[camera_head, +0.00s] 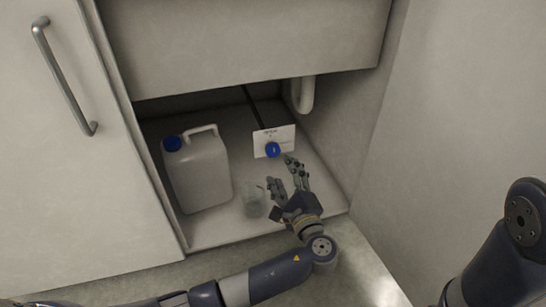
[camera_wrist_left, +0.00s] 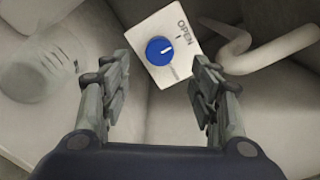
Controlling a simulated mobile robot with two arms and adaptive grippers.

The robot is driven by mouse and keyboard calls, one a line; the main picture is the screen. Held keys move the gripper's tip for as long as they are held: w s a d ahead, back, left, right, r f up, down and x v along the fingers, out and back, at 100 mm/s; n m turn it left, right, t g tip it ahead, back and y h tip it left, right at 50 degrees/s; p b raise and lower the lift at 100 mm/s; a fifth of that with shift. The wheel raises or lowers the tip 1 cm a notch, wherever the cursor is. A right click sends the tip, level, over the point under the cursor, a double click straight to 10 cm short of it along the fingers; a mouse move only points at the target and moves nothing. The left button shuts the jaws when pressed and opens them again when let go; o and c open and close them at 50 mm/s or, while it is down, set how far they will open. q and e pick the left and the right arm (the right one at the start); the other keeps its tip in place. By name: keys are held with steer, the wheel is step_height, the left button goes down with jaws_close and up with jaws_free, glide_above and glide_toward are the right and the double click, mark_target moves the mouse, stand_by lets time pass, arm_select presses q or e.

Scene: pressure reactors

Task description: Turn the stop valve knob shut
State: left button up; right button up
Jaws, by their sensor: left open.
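The stop valve knob (camera_head: 272,150) is a round blue knob on a white plate (camera_head: 287,135) at the back of the open cabinet under the sink. In the left wrist view the knob (camera_wrist_left: 160,51) carries a white mark, and the plate (camera_wrist_left: 150,27) reads "OPEN" beside it. The mark points toward the upper part of the plate, near that word. My left gripper (camera_head: 284,172) is open and empty, in front of the knob. In the wrist view its fingers (camera_wrist_left: 160,80) stand to either side below the knob, apart from it. My right gripper is out of view.
A white jug (camera_head: 198,172) with a blue cap stands at the left in the cabinet. A clear beaker (camera_head: 255,201) stands close left of my left gripper. A white drain pipe (camera_head: 303,95) hangs at the back right. The cabinet side wall (camera_head: 345,130) bounds the right.

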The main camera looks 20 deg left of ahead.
mark_target(274, 154)
arm_select(q)
steer(key=b+x, duration=0.2)
steer(key=x, duration=0.2)
steer(key=b+x, duration=0.3)
steer(key=x, duration=0.1)
steer(key=shift+w+a+f, duration=0.2)
steer(key=shift+b+x, duration=0.55)
steer(key=shift+x, duration=0.35)
steer(key=shift+r, duration=0.2)
steer(key=c, duration=1.1)
